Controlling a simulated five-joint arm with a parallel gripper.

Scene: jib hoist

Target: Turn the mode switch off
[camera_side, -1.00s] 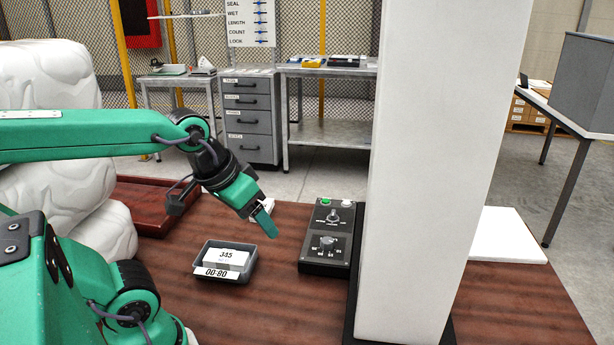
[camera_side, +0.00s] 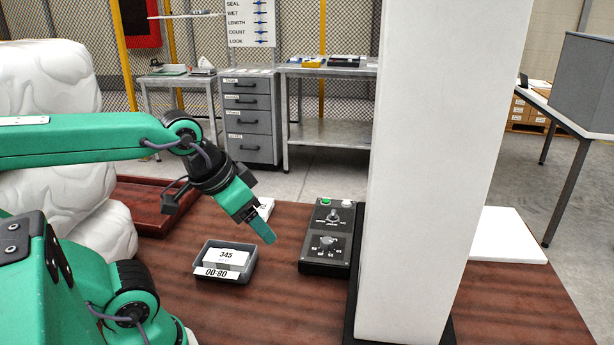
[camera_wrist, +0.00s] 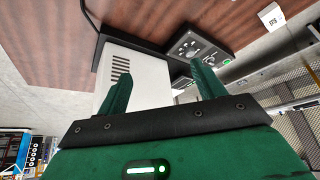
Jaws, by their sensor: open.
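The black control box (camera_side: 325,237) stands on the wooden table, left of the white column. It has a toggle switch (camera_side: 333,216) near its back, a rotary knob (camera_side: 327,243) nearer the front, and green and white buttons at its far end. Which control is the mode switch I cannot tell, as the labels are too small. The box also shows in the wrist view (camera_wrist: 198,47), beyond my fingers. My gripper (camera_side: 267,233) is open and empty, tilted downward above the table, left of the box and apart from it. Its two green fingers (camera_wrist: 160,92) are spread in the wrist view.
A grey tray (camera_side: 228,273) with a card reading 345 lies left of the box. The white column (camera_side: 430,180) stands close to the box's right side. A reddish tray (camera_side: 150,215) is at the back left. The table between grey tray and box is clear.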

